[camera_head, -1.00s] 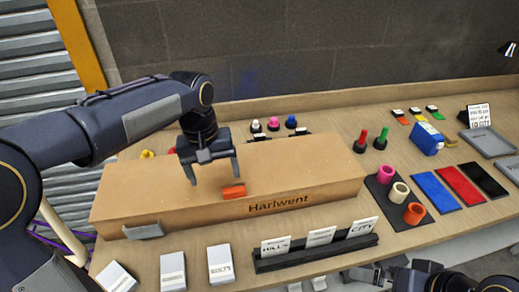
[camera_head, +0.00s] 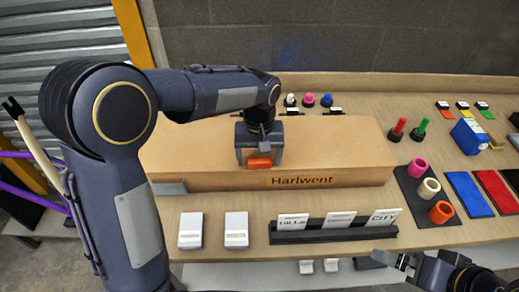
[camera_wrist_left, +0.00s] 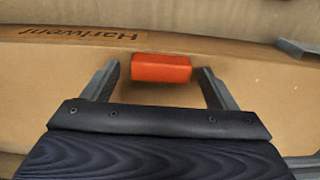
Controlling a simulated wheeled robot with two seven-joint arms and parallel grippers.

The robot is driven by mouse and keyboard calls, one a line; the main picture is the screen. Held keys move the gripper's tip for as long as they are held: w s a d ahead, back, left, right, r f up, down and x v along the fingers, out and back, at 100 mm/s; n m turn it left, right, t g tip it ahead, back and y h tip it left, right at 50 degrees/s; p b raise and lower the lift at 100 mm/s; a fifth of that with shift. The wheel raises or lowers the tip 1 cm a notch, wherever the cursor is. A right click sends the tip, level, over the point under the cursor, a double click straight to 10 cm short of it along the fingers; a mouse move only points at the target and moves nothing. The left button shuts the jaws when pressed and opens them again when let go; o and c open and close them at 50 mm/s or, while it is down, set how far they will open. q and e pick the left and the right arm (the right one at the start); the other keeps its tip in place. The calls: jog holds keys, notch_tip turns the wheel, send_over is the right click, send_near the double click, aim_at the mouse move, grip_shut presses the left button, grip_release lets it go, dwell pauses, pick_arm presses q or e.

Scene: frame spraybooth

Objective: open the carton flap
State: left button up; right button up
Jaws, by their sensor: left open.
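The long brown carton (camera_head: 350,150) marked "Harlwent" lies closed on the bench. An orange-red tab (camera_head: 259,163) sits at the front edge of its top. My left gripper (camera_head: 259,160) is open above the carton top, with its fingers on either side of the tab. In the left wrist view the orange tab (camera_wrist_left: 161,68) lies between the fingertips, with a gap on each side. My right gripper (camera_head: 392,260) shows at the lower right, in front of the bench; its jaws are too small to read.
A black rack (camera_head: 334,234) with white cards stands in front of the carton. White boxes (camera_head: 236,229) are at its left. A dark mat (camera_head: 427,196) with coloured rings and upright red and green pegs (camera_head: 397,130) are at the right.

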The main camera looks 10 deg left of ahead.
pick_arm(q)
jog(key=c, duration=1.1)
jog(key=shift+w+a+r+g+p, duration=0.15)
jog(key=shift+r+g+p, duration=0.35)
jog(key=shift+p, duration=0.65)
jog(key=shift+w+d+r+g+p, duration=0.1)
jog(key=shift+w+r+g+p, duration=0.1)
jog(key=shift+r+p, duration=0.7)
jog(key=shift+f+p, duration=0.15)
jog(key=shift+p, duration=0.2)
jog(key=shift+w+a+r+p, duration=0.1)
jog(key=shift+r+p, duration=0.35)
jog(key=shift+p, duration=0.3)
jog(key=p, duration=0.1)
jog(key=r+g+p, duration=0.1)
jog(key=p, duration=0.1)
jog(key=shift+w+a+r+h, duration=0.1)
jog(key=shift+w+r+h, duration=0.05)
jog(key=shift+w+h, duration=0.2)
